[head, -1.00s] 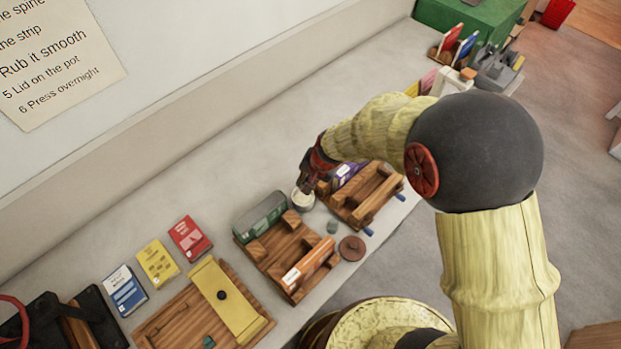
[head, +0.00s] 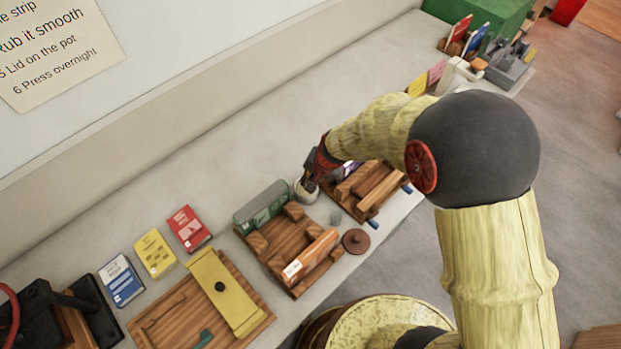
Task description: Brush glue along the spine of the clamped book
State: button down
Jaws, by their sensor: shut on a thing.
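My gripper (head: 312,174) is low over the pale glue pot (head: 304,192). It is shut on a thin brush, mostly hidden by the fingers, with its lower end at the pot's mouth. I cannot tell how deep it reaches. To the right, the wooden clamp (head: 375,188) with blue handles lies on the bench. The purple book in it (head: 348,167) is mostly hidden behind my gripper and arm. The brown pot lid (head: 355,241) lies apart on the bench, nearer me.
A small grey cup (head: 335,220) sits between the cradle and the clamp. Further left are a board with a yellow strip (head: 225,292) and several books. The bench behind the pot is clear.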

jog(key=shift+f+b, duration=0.55)
jog(key=shift+f, duration=0.05)
dwell(1.9)
jog(key=shift+r+p, duration=2.75)
jog(key=shift+r, duration=0.8)
